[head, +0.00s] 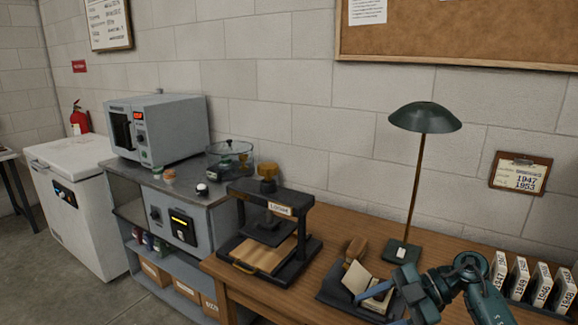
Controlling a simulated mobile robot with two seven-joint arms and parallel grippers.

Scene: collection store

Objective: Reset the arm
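My teal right arm (475,290) comes in at the bottom right, bent over the wooden table (340,235). Its near end, where my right gripper (408,285) seems to be, is beside an open book or folder with pale pages (358,278). The fingers are not clear, so I cannot tell whether they are open or hold anything. My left arm and gripper are not in view.
A green desk lamp (424,118) stands behind my arm. Upright labelled boxes (520,278) are at its right. A black press (270,215) stands at the table's left end. A microwave-like oven (157,128) sits on a grey cabinet beyond.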

